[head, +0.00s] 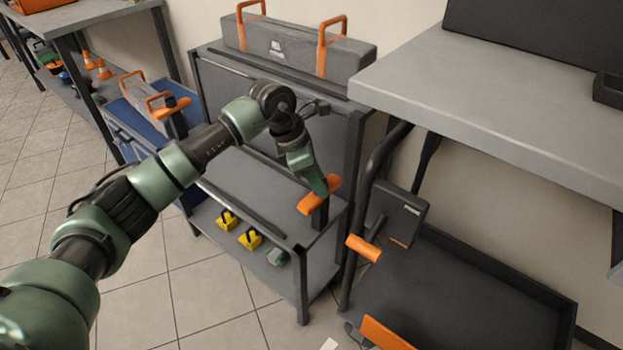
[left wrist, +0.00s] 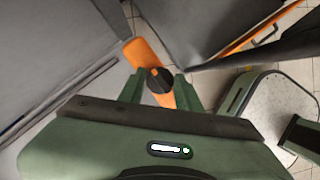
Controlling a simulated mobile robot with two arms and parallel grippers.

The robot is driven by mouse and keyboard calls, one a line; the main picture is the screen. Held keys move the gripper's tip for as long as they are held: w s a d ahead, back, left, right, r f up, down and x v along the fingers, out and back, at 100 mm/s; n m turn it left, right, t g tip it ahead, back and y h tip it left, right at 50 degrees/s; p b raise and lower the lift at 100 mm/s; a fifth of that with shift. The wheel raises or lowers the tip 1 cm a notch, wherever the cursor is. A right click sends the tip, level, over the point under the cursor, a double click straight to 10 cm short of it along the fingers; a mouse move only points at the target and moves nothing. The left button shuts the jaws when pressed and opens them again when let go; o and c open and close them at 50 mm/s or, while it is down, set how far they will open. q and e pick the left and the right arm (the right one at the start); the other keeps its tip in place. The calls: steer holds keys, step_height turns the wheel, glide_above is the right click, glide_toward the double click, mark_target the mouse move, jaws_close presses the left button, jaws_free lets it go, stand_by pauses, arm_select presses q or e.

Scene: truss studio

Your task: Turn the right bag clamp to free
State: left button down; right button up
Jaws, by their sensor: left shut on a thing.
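The right bag clamp (head: 309,204) is an orange bar on a dark post at the near right corner of the grey cart. My left gripper (head: 323,190) comes down on it from above and is shut on the bar. In the left wrist view, the clamp's orange bar (left wrist: 145,54) runs between the two green fingers of my left gripper (left wrist: 158,88), with a round black hub at the grip. The left bag clamp (head: 172,108), a similar orange bar on a dark post, stands at the cart's left end. My right gripper is not in view.
A black trolley (head: 460,300) with an orange grip (head: 363,248) stands close at the right. A grey table (head: 500,90) overhangs the right side. Tiled floor is free at the front left.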

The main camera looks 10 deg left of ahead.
arm_select(q)
steer(key=c, duration=1)
jaws_free()
steer(key=p+v, duration=0.1)
steer(key=v, duration=0.7)
steer(key=shift+f, duration=0.1)
